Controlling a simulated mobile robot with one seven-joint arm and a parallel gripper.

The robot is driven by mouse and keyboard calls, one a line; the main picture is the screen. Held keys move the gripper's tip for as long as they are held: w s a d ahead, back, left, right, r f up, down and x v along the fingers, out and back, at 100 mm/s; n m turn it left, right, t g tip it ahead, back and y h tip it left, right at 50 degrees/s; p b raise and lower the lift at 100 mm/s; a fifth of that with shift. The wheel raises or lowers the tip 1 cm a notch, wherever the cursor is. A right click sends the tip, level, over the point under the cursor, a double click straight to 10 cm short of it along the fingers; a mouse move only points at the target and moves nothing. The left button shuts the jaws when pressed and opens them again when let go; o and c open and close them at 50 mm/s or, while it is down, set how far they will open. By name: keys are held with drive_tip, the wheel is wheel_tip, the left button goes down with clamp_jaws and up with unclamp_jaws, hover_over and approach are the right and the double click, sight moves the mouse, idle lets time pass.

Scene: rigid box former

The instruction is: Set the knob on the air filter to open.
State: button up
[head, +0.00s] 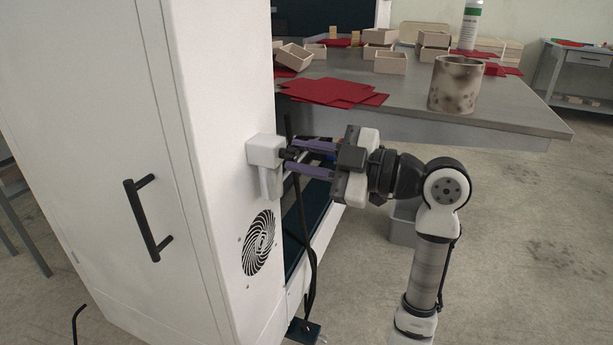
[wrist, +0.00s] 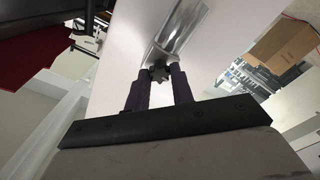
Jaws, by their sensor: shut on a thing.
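The air filter (head: 264,151) is a small white unit with a rounded bowl below it, mounted on the side of the white machine cabinet. In the wrist view its shiny light body (wrist: 185,25) runs up from the knob. The knob (wrist: 159,73) is small, dark and lobed. My gripper (head: 291,160) reaches in from the right with its purple-grey fingers at the filter. In the wrist view the two fingertips close on the knob from both sides. The fingers partly hide the knob in the head view, and I cannot read its setting.
A black hose (head: 302,230) hangs just below my gripper, beside the cabinet's round vent (head: 259,243). The cabinet door has a black handle (head: 143,217). Behind, a grey table (head: 420,118) holds red sheets (head: 330,91), several small boxes and a stained pot (head: 456,84).

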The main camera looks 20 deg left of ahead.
drive_tip(key=shift+n+b, duration=0.9)
drive_tip(key=shift+n, duration=0.1)
drive_tip(key=o, duration=1)
drive_tip(key=shift+d, duration=0.1)
drive_tip(key=d, duration=0.9)
drive_tip(key=d+p, duration=0.1)
drive_tip(key=d, duration=0.3)
drive_tip(key=shift+s+d, duration=0.25)
drive_tip(key=shift+d, duration=0.1)
